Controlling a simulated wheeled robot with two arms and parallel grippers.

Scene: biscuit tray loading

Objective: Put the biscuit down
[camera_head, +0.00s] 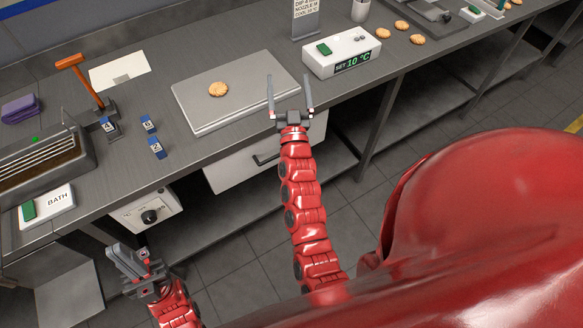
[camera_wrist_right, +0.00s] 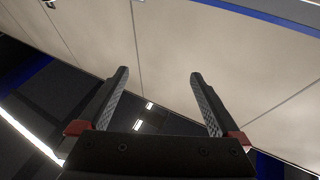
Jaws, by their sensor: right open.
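A round golden biscuit (camera_head: 218,89) lies flat on the pale rectangular tray (camera_head: 192,119) on the bench. My right gripper (camera_head: 289,95) is open and empty, fingers pointing up, over the tray's right end. It is apart from the biscuit, to its right. In the right wrist view the same gripper (camera_wrist_right: 160,75) has its fingers spread with nothing between them, and the biscuit is not in that view. My left gripper (camera_head: 128,256) is low at the left, in front of the bench, away from the tray. Its fingers look close together with nothing visible between them.
A white box reading 10 °C (camera_head: 342,53) stands right of the tray. Several biscuits (camera_head: 417,39) lie beyond it. At the left are small blue blocks (camera_head: 157,148), an orange-handled tool (camera_head: 80,75) and a bath (camera_head: 38,160).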

